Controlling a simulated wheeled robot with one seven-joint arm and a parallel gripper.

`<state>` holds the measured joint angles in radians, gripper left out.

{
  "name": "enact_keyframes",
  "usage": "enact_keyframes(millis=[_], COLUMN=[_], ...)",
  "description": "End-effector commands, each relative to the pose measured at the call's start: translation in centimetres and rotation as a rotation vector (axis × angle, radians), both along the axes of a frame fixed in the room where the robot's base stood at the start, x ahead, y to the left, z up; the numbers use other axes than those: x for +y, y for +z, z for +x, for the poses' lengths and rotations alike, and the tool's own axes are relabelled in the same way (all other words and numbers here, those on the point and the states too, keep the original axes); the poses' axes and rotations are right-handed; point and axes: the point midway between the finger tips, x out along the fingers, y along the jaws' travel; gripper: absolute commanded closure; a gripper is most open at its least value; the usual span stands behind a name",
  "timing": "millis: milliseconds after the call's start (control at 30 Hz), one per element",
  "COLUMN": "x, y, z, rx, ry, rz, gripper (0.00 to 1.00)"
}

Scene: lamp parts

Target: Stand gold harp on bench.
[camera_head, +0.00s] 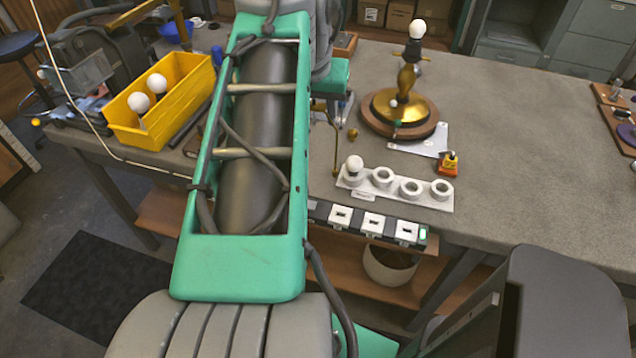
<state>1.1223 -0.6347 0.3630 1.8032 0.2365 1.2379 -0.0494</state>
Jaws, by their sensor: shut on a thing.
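My gripper (335,104) is partly hidden behind my green arm link, above the bench's front area. It is shut on the gold harp (337,150), which shows as a thin gold rod hanging below it. The rod's lower end is close to the left end of the white bulb holder; I cannot tell if it touches anything. The rest of the harp is hidden by my arm. The grey bench (510,150) stretches to the right. A brass lamp base (408,85) stands on a round wooden turntable, with a white bulb on top.
The white holder (425,195) has several round sockets and one bulb at its left end. A small gold ball (352,134) lies near the rod. An orange-yellow item (448,163) sits behind the holder. A yellow bin (165,110) with bulbs stands left. The bench's right middle is clear.

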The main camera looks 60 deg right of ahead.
Motion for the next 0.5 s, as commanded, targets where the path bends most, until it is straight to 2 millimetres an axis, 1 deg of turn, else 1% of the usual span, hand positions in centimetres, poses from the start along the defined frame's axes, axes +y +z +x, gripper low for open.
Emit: enact_keyframes(millis=[33, 67, 100, 167, 267, 500], x=[-0.2, -0.3, -0.3, -0.6, -1.9, -7.6], y=[-0.6, -0.5, -0.5, -0.6, -1.1, -4.1], z=[-1.6, -2.2, -2.8, -3.2, -2.4, 1.4], rx=[-0.004, -0.005, -0.006, -0.006, -0.004, -0.003], ry=[-0.047, -0.067, -0.086, -0.103, -0.106, -0.103], rz=[-0.002, -0.001, 0.000, 0.003, 0.007, 0.008], gripper=[1.00, 1.00, 1.00, 1.00, 1.00, 1.00])
